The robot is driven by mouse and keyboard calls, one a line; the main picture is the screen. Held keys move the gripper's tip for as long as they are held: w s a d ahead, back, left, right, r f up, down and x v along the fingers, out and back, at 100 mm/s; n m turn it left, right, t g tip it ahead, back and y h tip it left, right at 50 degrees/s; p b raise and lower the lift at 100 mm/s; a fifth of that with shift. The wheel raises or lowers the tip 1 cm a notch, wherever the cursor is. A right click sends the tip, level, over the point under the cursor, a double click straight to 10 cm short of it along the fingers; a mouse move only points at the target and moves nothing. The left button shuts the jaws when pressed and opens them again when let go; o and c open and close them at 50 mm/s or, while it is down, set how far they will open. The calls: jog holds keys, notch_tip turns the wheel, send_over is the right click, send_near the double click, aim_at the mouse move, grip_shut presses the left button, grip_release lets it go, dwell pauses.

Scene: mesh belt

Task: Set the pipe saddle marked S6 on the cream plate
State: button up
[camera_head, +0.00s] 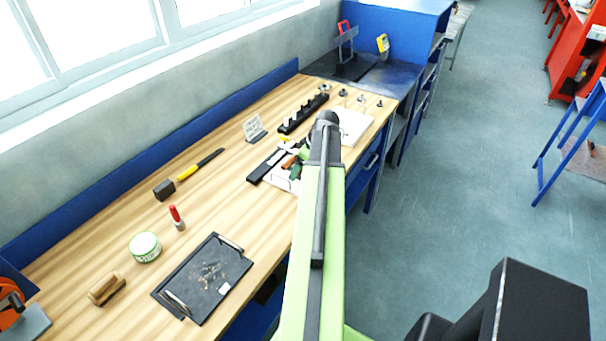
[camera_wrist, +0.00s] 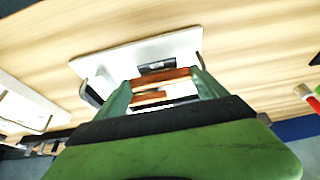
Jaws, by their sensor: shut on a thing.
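My gripper (camera_wrist: 163,92) has its green fingers closed around a copper-brown piece (camera_wrist: 160,78) in the wrist view. I take it for the pipe saddle, but no S6 mark is readable. In the head view a brown piece (camera_head: 289,162) shows beside my green fingers, partly hidden by my arm. A pale plate (camera_wrist: 110,60) with a dark label lies below and beyond the fingers. Another pale plate (camera_wrist: 22,112) is at the left. In the head view a cream plate (camera_head: 356,124) lies near the bench's far end. I cannot tell whether the held piece touches anything.
A black rack (camera_head: 302,115) and a sign (camera_head: 254,129) stand behind the work area.

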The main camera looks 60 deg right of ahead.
notch_tip(320, 180, down, 2)
jog(key=shift+f+b, duration=0.2)
jog(key=shift+b, duration=0.3)
jog(key=shift+r, duration=0.2)
jog(key=shift+f, duration=0.15)
jog(key=o, duration=1.3)
jog(key=p+v, duration=1.1)
jog(key=v, duration=0.1)
jog(key=shift+r+p, duration=0.25)
jog(key=shift+p, duration=0.05)
